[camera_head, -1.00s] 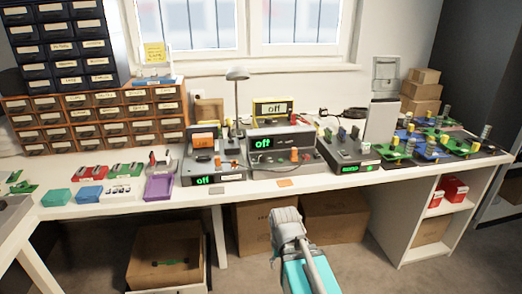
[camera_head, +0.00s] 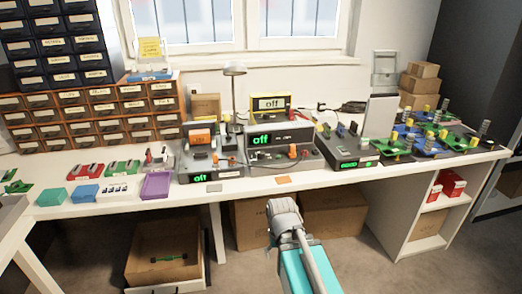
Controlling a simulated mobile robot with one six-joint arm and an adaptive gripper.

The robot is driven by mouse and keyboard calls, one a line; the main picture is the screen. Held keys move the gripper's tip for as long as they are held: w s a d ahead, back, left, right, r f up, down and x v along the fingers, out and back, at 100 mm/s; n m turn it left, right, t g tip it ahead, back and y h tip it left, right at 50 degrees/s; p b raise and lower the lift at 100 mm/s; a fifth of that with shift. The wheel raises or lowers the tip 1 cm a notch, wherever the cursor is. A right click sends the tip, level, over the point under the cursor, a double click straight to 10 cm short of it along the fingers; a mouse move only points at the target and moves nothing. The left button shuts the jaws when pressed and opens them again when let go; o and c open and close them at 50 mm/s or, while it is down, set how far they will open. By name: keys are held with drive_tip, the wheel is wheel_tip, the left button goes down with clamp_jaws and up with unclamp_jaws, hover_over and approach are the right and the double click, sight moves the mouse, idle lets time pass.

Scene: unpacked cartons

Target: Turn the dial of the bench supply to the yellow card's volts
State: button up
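A yellow card (camera_head: 150,47) stands upright at the back left, below the window; its writing is too small to read. Several bench devices stand mid-bench. A grey box (camera_head: 281,148) has a green "off" display and an orange knob-like part. A yellow-framed unit (camera_head: 270,104) behind it also reads "off". A lower grey box (camera_head: 212,169) at the left shows green "off". I cannot tell for sure which is the bench supply. My arm (camera_head: 301,262) reaches up from the bottom, in front of the bench and apart from the devices. My gripper's fingers are not clearly visible at its grey end (camera_head: 285,222).
A desk lamp (camera_head: 235,72) stands behind the devices. A purple tray (camera_head: 156,186) and teal box (camera_head: 53,196) lie to the left. Green and blue boards (camera_head: 426,139) crowd the right. The bench's front edge (camera_head: 330,180) is mostly clear. Cartons (camera_head: 332,212) stand below.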

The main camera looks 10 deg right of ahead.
wheel_tip(320, 180, up, 22)
drive_tip(key=w+p, duration=0.2)
drive_tip(key=p, duration=2)
wheel_tip(320, 180, up, 12)
drive_tip(key=n+p, duration=1.1)
drive_tip(key=n, duration=1.4)
hover_over(261, 152)
drive_tip(key=shift+s+d+f, duration=0.1)
drive_tip(key=shift+d, duration=0.1)
drive_tip(key=shift+f, duration=0.15)
drive_tip(key=f+b, duration=1.3)
drive_tip(key=shift+w+a+f+b, duration=0.2)
drive_tip(key=shift+w+f+b, duration=0.05)
drive_tip(key=shift+b, duration=0.15)
clamp_jaws()
